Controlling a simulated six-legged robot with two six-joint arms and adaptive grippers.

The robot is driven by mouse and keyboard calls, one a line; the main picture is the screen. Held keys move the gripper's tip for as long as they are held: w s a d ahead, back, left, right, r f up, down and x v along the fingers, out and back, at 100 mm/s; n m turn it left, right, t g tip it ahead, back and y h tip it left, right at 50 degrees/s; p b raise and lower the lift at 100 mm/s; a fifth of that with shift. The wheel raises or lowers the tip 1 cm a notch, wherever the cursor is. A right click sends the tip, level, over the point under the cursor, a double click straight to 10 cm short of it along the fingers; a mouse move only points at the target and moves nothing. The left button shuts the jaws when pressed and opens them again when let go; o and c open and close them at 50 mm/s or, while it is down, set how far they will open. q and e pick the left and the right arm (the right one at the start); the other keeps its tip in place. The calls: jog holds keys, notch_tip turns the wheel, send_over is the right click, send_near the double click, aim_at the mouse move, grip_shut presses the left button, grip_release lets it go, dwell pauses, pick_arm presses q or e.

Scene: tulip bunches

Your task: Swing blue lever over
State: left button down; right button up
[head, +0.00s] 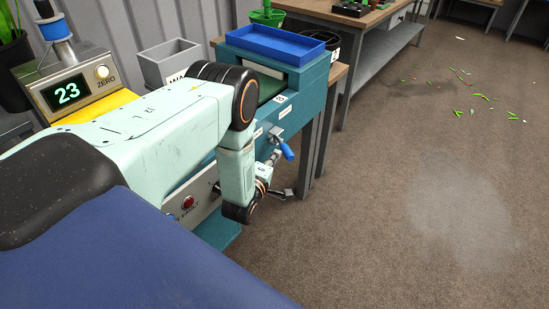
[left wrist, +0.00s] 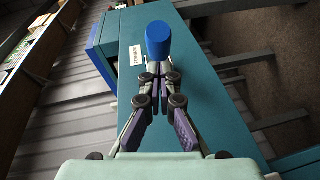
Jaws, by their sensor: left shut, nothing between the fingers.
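The lever has a blue handle (head: 287,151) on the front of a teal machine (head: 306,92), sticking out and slanting downward. In the left wrist view the blue handle (left wrist: 158,40) is a rounded knob just beyond my fingertips. My left gripper (head: 281,193) is in front of the machine, below the handle, partly hidden by my own wrist. In the left wrist view my left gripper (left wrist: 158,72) is shut with nothing between its fingers. I cannot tell whether the fingertips touch the handle. My right gripper is not in view.
A blue tray (head: 275,44) sits on top of the machine. A display reading 23 (head: 68,93) and a grey bin (head: 168,65) stand at the left. A red button (head: 187,202) marked FAULT is behind my arm. Plant scraps (head: 480,96) lie on the otherwise open floor.

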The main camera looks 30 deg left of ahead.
pick_arm(q)
jog(key=shift+d+r, duration=0.1)
jog(key=shift+d, duration=0.3)
jog(key=shift+w+n+y+b, duration=0.15)
jog(key=shift+n+y+b, duration=0.15)
jog(key=shift+y, duration=0.1)
